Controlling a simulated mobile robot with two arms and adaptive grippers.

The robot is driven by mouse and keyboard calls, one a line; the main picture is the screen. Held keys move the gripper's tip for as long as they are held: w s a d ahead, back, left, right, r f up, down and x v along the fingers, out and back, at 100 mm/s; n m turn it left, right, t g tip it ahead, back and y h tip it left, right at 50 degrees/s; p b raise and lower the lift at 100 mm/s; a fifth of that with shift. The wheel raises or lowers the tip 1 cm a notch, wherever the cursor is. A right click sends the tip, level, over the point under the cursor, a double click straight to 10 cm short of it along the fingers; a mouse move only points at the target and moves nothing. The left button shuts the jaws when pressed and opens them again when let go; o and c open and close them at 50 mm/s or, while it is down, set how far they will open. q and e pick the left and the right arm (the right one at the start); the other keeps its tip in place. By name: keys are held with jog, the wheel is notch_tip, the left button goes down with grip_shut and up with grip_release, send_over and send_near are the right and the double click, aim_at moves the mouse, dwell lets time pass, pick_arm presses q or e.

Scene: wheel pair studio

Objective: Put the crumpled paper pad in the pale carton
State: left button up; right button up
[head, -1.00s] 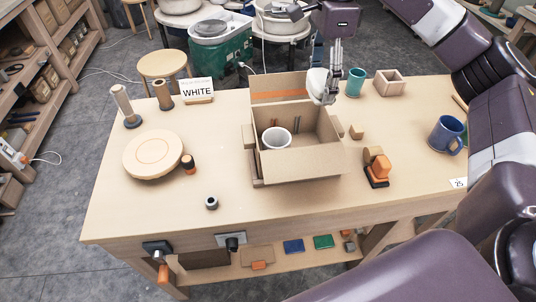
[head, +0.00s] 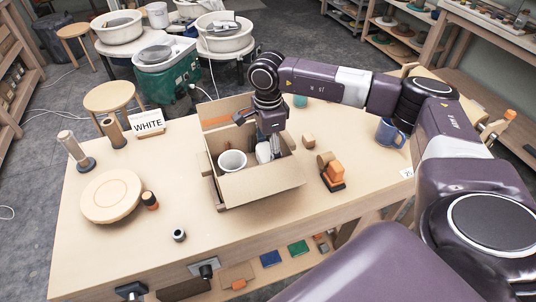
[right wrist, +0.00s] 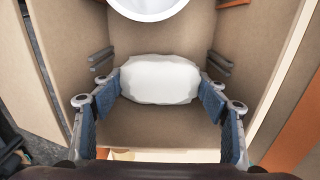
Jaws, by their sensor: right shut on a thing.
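The pale carton (head: 262,184) stands open on the table, its back flap raised. A white cup (head: 232,161) stands inside it on the left. The crumpled paper pad (head: 263,152) is a white, rounded lump inside the carton, to the right of the cup and partly hidden by my gripper. My right gripper (head: 272,150) reaches down into the carton and is shut on the pad. In the right wrist view the pad (right wrist: 160,78) sits between both blue finger pads, with the cup (right wrist: 148,6) beyond it. I cannot tell whether the pad touches the carton floor. My left gripper is not in view.
A WHITE sign (head: 148,123) stands behind the carton, left. A round wooden disc (head: 110,196) lies left. An orange and dark object (head: 332,175) and a blue mug (head: 389,133) stand right. The table front left of the carton is mostly clear.

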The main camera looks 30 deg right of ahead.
jog(key=shift+f, duration=0.9)
jog(key=shift+f, duration=0.2)
jog(key=o, duration=1)
jog(key=shift+r, duration=0.15)
